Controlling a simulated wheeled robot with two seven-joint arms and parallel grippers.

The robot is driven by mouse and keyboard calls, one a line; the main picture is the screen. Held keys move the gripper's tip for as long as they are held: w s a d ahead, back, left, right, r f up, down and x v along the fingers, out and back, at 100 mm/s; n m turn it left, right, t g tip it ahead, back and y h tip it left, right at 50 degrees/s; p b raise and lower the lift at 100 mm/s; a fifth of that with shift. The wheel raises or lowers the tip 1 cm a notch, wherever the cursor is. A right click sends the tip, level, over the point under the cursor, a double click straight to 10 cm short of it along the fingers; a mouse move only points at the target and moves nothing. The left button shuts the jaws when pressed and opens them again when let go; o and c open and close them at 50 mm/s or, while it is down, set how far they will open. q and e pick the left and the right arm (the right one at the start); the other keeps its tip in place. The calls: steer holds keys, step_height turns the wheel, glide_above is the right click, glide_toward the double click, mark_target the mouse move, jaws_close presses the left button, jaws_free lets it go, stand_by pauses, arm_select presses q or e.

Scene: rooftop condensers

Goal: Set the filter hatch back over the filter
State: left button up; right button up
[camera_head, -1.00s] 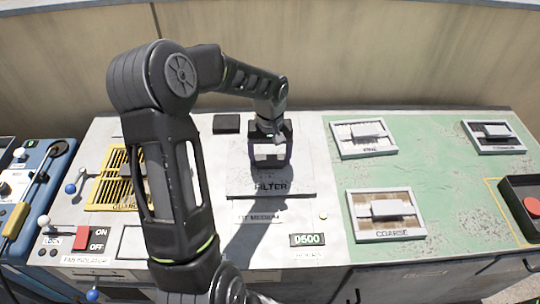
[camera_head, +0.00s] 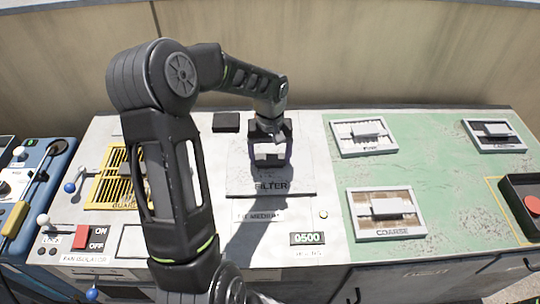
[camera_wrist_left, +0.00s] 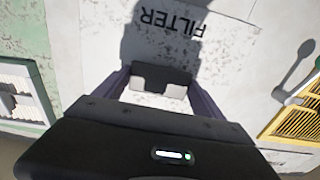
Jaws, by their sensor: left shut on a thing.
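The filter hatch (camera_head: 240,184) is a pale, worn plate marked FILTER at the middle of the white panel. It also shows in the left wrist view (camera_wrist_left: 222,55). My left gripper (camera_head: 269,160) is above the hatch, pointing down, and is shut on its handle. In the left wrist view its two fingers (camera_wrist_left: 160,92) stand on either side of the pale handle block. The hatch looks flat and level with the panel; I cannot tell whether it fully touches it. The filter and its opening are hidden. My right gripper is not in view.
Framed filters lie on the green area at right, including one marked COARSE (camera_head: 388,232). A yellow grille (camera_head: 108,190) is left, partly behind my arm. A red switch (camera_head: 82,237), a 0500 display (camera_head: 307,239) and a small black block (camera_head: 226,123) are nearby. A wall stands behind.

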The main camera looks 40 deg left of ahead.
arm_select(q)
steer(key=shift+f+b, duration=0.4)
steer(key=shift+f, duration=0.05)
stand_by(0.9)
steer(key=o, duration=1.8)
steer(key=shift+r, duration=0.1)
step_height(320, 180, up, 8)
steer(key=shift+f, duration=0.15)
